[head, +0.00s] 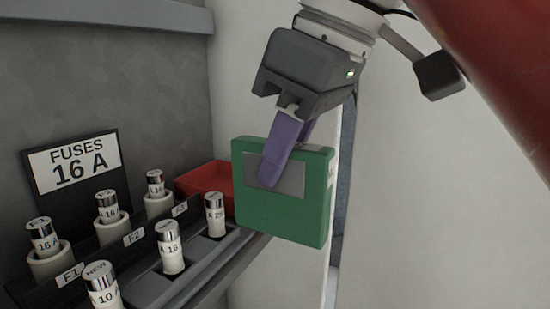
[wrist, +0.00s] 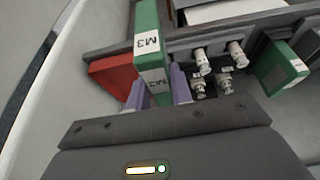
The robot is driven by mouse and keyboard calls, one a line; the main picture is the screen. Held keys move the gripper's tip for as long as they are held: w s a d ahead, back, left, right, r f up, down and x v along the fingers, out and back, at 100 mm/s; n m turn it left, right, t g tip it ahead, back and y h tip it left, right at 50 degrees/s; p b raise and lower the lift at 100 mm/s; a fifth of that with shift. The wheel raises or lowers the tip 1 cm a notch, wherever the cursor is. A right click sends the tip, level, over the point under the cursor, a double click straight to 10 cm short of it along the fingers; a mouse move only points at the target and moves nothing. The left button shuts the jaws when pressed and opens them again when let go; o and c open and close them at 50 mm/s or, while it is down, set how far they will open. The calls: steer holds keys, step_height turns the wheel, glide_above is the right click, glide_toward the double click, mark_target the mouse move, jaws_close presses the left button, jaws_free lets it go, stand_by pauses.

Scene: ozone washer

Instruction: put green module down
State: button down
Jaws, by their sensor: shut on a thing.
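The green module (head: 312,212) is a flat green box with a grey panel on its face. In the head view it hangs upright from my gripper (head: 284,160), just right of the fuse shelf and in front of a red tray. My purple fingers are shut on its upper part. In the wrist view the module (wrist: 149,22) shows edge-on with M3 labels, between the fingers of my gripper (wrist: 160,92). Its lower end is hard to place against the shelf.
A shelf at left holds several fuses, some in holders (head: 158,205), below a FUSES 16 A sign (head: 75,170). A red tray (head: 203,180) sits at its far end. In the wrist view another green module (wrist: 277,68) stands right of the fuses. A pale wall (head: 440,200) lies right.

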steer(key=shift+w+a+f+p, duration=0.6)
steer(key=shift+w+a, duration=0.4)
steer(key=shift+w, duration=1.4)
steer(key=shift+w+a+f+p, duration=0.55)
steer(key=shift+w+a, duration=0.4)
steer(key=shift+w, duration=1.45)
steer(key=shift+w+a+f+p, duration=0.6)
steer(key=shift+w+a, duration=0.4)
steer(key=shift+w, duration=1.4)
steer(key=shift+f, duration=0.15)
steer(key=c, duration=1.3)
jaws_free()
steer(key=shift+o, duration=0.2)
